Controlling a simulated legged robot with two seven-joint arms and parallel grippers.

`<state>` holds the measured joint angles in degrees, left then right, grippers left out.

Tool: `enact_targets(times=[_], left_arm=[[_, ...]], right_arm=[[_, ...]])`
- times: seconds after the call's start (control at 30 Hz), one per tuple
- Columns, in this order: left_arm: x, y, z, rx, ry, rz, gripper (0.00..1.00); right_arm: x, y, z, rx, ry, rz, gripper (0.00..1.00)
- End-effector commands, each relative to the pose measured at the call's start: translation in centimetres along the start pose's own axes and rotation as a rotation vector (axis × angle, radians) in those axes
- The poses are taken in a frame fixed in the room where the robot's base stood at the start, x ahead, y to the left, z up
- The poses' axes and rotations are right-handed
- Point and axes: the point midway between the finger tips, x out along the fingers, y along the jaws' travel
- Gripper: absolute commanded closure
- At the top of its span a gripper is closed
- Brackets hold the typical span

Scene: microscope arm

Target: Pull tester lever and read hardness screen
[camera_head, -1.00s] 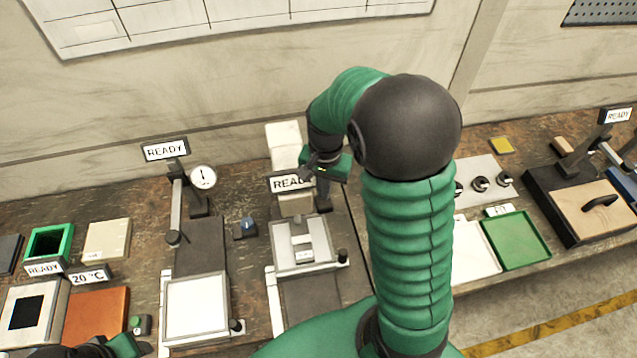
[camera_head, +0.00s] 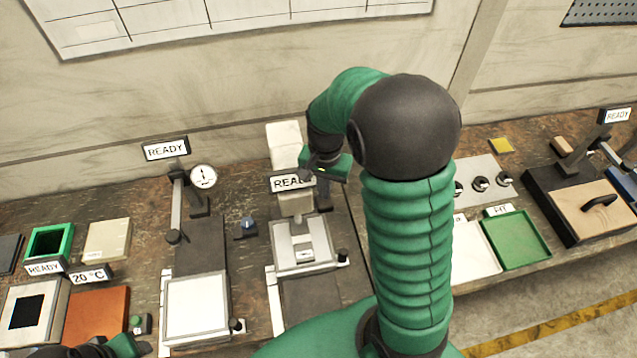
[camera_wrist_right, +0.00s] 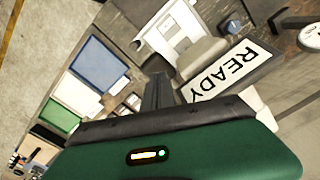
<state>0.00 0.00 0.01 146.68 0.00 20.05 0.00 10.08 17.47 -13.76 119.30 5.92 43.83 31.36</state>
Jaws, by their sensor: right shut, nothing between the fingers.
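The hardness tester has a pale column (camera_head: 284,146) and a screen (camera_head: 287,183) reading READY, partly covered by my right gripper in the head view. The whole word shows on the screen in the right wrist view (camera_wrist_right: 228,76). My right gripper (camera_head: 313,171) is shut and empty at the screen's right side; its dark fingers also show in the right wrist view (camera_wrist_right: 157,90). A dark upright part (camera_head: 324,195), apparently the lever, is just below the gripper; contact cannot be told. A small block lies on the tester's plate (camera_head: 285,264). My left gripper (camera_head: 125,347) is partly cut off at the bottom left.
A dial-gauge stand (camera_head: 203,176) with its own READY sign (camera_head: 166,149) stands left of the tester. A small blue-knobbed box (camera_head: 247,225) lies between them. A green tray (camera_head: 515,240) and a lidded case (camera_head: 592,205) are to the right.

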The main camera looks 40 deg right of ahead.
Motion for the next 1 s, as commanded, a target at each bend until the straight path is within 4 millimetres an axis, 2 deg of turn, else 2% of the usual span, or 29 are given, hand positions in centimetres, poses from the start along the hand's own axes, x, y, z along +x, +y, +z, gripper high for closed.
enact_targets(times=[1.0], left_arm=[[3.3,0.0,0.8,0.000,0.000,0.000,0.53]], right_arm=[[5.2,-0.1,-0.1,-0.001,0.001,0.000,1.00]])
